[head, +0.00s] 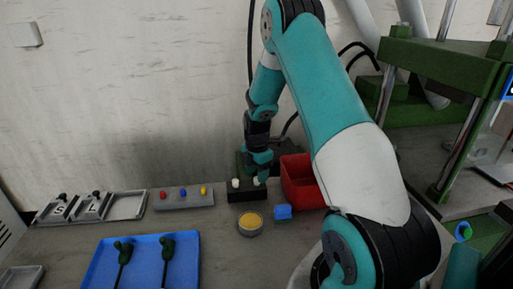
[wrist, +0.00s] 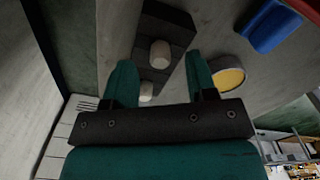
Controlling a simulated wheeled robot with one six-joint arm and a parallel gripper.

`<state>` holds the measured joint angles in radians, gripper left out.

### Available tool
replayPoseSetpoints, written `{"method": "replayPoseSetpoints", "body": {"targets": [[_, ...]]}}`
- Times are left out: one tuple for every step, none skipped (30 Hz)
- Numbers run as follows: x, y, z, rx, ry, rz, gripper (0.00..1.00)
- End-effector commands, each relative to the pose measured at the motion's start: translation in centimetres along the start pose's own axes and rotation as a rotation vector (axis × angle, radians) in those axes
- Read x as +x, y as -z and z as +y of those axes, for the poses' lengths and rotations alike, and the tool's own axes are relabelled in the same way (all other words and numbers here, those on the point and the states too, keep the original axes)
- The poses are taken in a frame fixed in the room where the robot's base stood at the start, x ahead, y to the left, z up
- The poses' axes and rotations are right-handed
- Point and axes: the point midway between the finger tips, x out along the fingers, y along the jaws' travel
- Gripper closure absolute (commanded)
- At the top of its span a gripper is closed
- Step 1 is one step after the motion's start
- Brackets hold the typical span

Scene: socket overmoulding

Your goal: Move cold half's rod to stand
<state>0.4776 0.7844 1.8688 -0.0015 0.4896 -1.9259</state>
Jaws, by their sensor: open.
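My gripper (head: 259,168) points down over a black block (head: 246,195) that carries two cream-topped pegs, one at left (head: 236,183) and one at right (head: 257,181). In the wrist view my gripper (wrist: 160,62) is open, with a finger at each side. The black block (wrist: 176,22) and both pegs, the farther one (wrist: 160,52) and the nearer one (wrist: 146,92), show between the fingers. The nearer peg is partly hidden by the gripper body. I cannot tell whether a finger touches it, or which item is the cold half's rod or the stand.
A red bin (head: 300,185) stands right of the block. A blue piece (head: 283,211) and a round dish of yellow material (head: 250,224) lie in front. A blue tray (head: 142,284) holds two green-handled tools. A button panel (head: 183,198) is at left, a green press (head: 440,70) at right.

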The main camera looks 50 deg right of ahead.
Motion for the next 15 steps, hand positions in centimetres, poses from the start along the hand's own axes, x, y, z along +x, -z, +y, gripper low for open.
{"method": "replayPoseSetpoints", "body": {"targets": [[-1.1, 0.0, 0.1, 0.000, -0.006, -0.002, 0.48], [-1.8, 0.0, 0.1, 0.000, -0.006, -0.002, 0.48], [-2.9, 0.0, 0.1, 0.000, -0.007, -0.002, 0.48], [-3.7, 0.0, 0.1, 0.000, -0.008, -0.003, 0.48], [-4.4, 0.0, 0.1, 0.000, -0.007, -0.002, 0.48], [-5.5, 0.0, 0.1, 0.000, -0.007, -0.003, 0.48], [-6.3, 0.0, 0.1, 0.000, -0.008, -0.003, 0.48], [-7.1, 0.0, 0.1, 0.000, -0.007, -0.003, 0.48], [-8.1, 0.0, 0.1, 0.000, -0.007, -0.003, 0.48], [-8.9, 0.0, 0.1, 0.000, -0.008, -0.003, 0.48], [-9.6, 0.0, 0.1, 0.000, -0.007, -0.003, 0.48], [-10.5, 0.0, 0.1, 0.000, -0.006, -0.002, 0.48], [-11.1, 0.0, 0.1, 0.000, -0.006, -0.002, 0.48], [-11.7, 0.0, 0.1, 0.000, -0.005, -0.002, 0.48], [-12.5, 0.0, 0.1, 0.000, -0.005, -0.002, 0.48]]}}
